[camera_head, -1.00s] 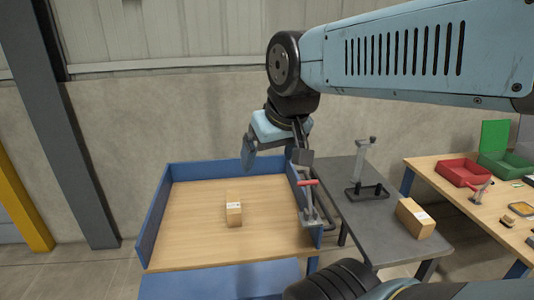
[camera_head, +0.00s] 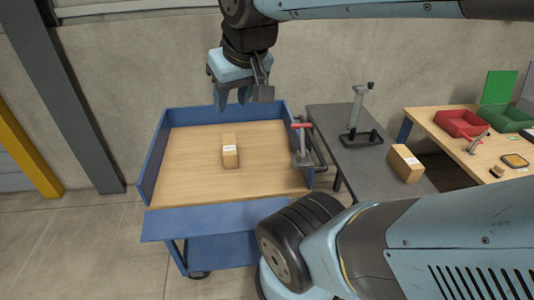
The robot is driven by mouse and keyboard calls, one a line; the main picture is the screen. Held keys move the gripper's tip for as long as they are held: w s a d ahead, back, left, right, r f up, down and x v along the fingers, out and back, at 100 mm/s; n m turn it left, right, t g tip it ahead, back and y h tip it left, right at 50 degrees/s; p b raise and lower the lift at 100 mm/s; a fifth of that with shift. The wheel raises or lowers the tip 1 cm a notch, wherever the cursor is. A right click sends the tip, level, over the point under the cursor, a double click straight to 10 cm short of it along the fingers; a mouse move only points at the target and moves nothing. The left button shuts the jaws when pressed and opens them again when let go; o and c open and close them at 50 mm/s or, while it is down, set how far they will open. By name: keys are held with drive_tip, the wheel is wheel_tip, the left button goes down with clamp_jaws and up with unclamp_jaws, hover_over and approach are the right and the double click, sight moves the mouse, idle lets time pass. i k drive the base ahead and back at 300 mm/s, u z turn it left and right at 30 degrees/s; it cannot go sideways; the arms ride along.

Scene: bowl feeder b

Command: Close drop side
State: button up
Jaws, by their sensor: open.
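The blue cart has a wooden bed (camera_head: 190,170) with upright blue walls at the left, back and right. Its front panel, the drop side (camera_head: 215,221), is folded down and slopes outward below the front edge of the bed. A red-handled toggle clamp (camera_head: 302,140) stands at the cart's right side. My gripper (camera_head: 232,98) hangs above the back wall of the cart, fingers down, open and empty. It is apart from the drop side.
A cardboard box (camera_head: 230,152) stands on the cart bed. A grey table (camera_head: 345,155) to the right holds a black stand (camera_head: 358,120) and another box (camera_head: 405,163). A wooden workbench (camera_head: 450,145) with a red bin (camera_head: 461,123) and a green bin (camera_head: 505,119) is further right.

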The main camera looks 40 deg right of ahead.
sight(236, 218)
drive_tip(key=u, duration=1.3)
drive_tip(key=k, duration=2.7)
drive_tip(key=z, duration=1.15)
drive_tip(key=i, duration=1)
drive_tip(key=z, duration=0.05)
